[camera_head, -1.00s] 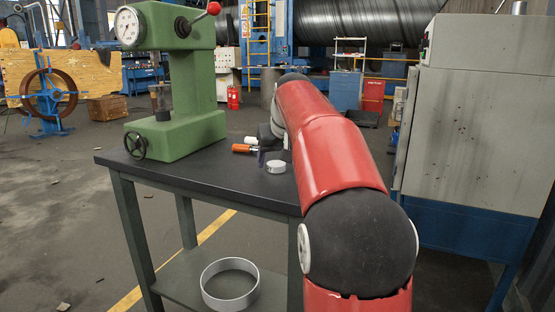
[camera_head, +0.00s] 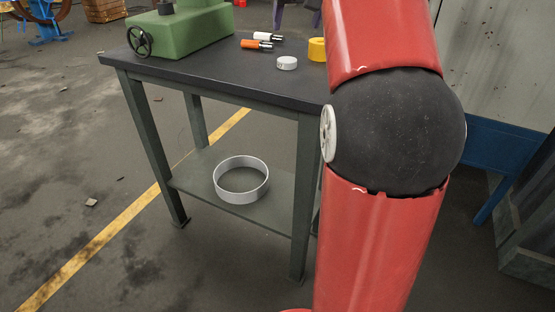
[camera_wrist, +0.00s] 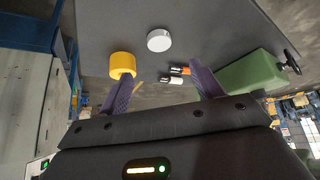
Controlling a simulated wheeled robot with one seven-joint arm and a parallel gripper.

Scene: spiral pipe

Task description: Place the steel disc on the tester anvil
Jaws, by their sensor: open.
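The steel disc (camera_head: 287,63) lies flat on the dark table top (camera_head: 215,72). It also shows in the wrist view (camera_wrist: 159,40), beyond and between the lines of my fingertips, touching neither. My gripper (camera_wrist: 162,74) is open and empty, with two purple fingers spread apart. In the head view only purple finger parts show at the top edge, beyond the table. The green tester (camera_head: 180,28) stands at the table's left; its upper part is cut off. The dark anvil (camera_head: 164,7) shows only partly at the top edge. The tester's green base is at the right in the wrist view (camera_wrist: 250,74).
An orange-handled tool (camera_head: 256,44) and a white-handled tool (camera_head: 267,36) lie between tester and disc. A yellow cylinder (camera_head: 317,49) stands right of the disc, near my left-hand finger in the wrist view. A large metal ring (camera_head: 241,195) rests on the lower shelf.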

